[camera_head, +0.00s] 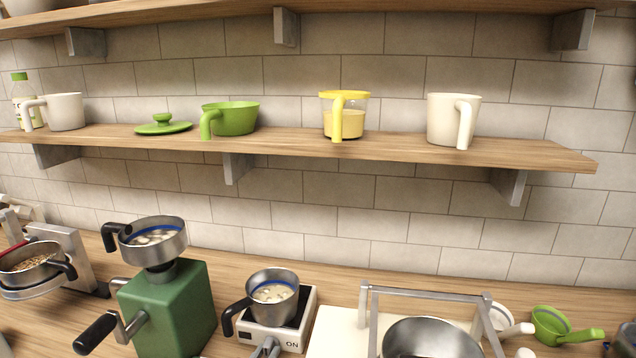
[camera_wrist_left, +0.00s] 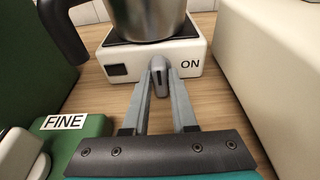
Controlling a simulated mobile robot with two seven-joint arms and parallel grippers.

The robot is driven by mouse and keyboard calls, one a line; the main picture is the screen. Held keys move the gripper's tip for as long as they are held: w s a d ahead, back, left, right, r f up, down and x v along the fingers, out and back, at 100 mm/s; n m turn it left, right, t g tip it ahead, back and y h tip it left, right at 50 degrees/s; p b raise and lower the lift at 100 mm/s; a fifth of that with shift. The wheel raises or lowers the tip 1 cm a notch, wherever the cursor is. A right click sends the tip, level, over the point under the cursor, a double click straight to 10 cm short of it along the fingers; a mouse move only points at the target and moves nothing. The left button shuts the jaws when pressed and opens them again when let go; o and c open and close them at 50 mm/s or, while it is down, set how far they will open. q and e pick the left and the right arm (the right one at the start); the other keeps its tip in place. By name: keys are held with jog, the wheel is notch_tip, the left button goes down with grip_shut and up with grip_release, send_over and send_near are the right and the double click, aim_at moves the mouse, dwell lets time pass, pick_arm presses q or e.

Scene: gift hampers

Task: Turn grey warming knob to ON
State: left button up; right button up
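The white warmer (camera_head: 302,318) stands on the counter with a steel pot (camera_head: 272,292) on its dark top. Its front shows in the left wrist view (camera_wrist_left: 120,62), with the word ON at the right and a dark square at the left. The grey knob (camera_wrist_left: 158,70) is at the middle of that front, upright, left of ON. My left gripper (camera_wrist_left: 160,80) has its fingertips on either side of the knob, closed in around it with no clear gap. In the head view my left gripper (camera_head: 266,348) is partly visible at the bottom edge, and the knob is hard to make out. My right gripper is not visible.
A green grinder (camera_head: 180,305) with a black-handled crank stands close left of the warmer; its FINE label (camera_wrist_left: 65,122) shows in the wrist view. A pale block (camera_head: 338,335) and a metal frame (camera_head: 425,293) stand at the right. A shelf (camera_head: 290,143) with cups hangs above.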

pick_arm(q)
grip_shut()
jog(key=m+y, duration=0.1)
jog(key=m, duration=0.2)
jog(key=shift+d, duration=0.15)
dwell(0.3)
